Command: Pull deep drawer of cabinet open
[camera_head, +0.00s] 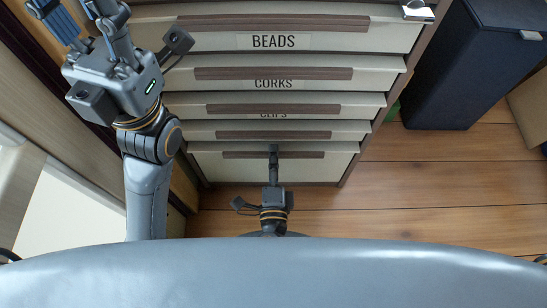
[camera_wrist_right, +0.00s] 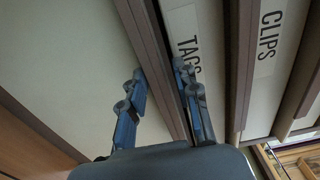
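The cabinet (camera_head: 362,73) stands ahead of me, with its drawers in a stack. The deep drawer (camera_head: 225,170) is the lowest one, with a pale front and a brown handle strip (camera_head: 240,155). It looks closed.
Above are drawers labelled BEADS (camera_head: 273,41), CORKS (camera_head: 273,84) and CLIPS; the TAGS drawer (camera_wrist_right: 188,45) borders the deep one. A dark bin (camera_head: 455,70) stands right of the cabinet. The wooden floor (camera_head: 430,180) before it is clear. A wall panel (camera_head: 75,205) is at the left.

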